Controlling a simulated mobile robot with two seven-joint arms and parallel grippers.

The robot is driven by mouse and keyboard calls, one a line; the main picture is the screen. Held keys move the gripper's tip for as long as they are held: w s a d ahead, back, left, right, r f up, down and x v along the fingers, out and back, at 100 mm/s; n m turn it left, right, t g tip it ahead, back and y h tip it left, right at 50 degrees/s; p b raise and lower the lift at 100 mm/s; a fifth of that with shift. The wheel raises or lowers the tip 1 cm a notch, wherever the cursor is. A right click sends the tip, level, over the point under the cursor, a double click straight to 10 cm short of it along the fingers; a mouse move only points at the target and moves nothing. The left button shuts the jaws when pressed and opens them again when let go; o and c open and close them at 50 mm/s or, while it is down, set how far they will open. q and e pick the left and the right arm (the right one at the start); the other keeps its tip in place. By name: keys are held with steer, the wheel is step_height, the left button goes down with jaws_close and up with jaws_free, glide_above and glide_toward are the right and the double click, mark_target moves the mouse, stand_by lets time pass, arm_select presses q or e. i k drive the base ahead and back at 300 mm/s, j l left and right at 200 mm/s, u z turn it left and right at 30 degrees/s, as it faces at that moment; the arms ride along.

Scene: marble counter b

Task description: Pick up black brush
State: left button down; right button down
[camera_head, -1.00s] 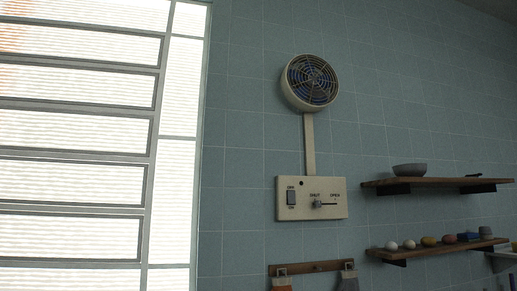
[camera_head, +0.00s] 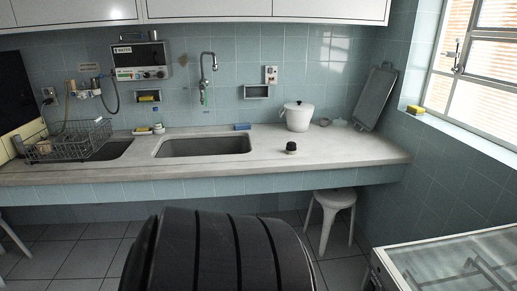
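A small black, round-topped item (camera_head: 291,146) stands on the pale countertop (camera_head: 345,150), right of the sink and in front of a white lidded pot. It may be the black brush, but it is too small to tell for sure. Nothing is touching it. Neither of my grippers is in view.
The sink (camera_head: 205,146) is left of the black item. The white pot (camera_head: 297,117) and a leaning tray (camera_head: 375,96) stand behind it. A wire rack (camera_head: 68,141) is at the left. A white stool (camera_head: 333,204) stands under the counter, and a glass-topped unit (camera_head: 455,265) is at the lower right.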

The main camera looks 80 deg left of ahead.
mark_target(291, 147)
steer(key=u, duration=2.35)
steer(key=i+j, duration=0.35)
steer(key=i+j+u, duration=0.1)
steer(key=i+j, duration=0.25)
steer(key=i, duration=0.2)
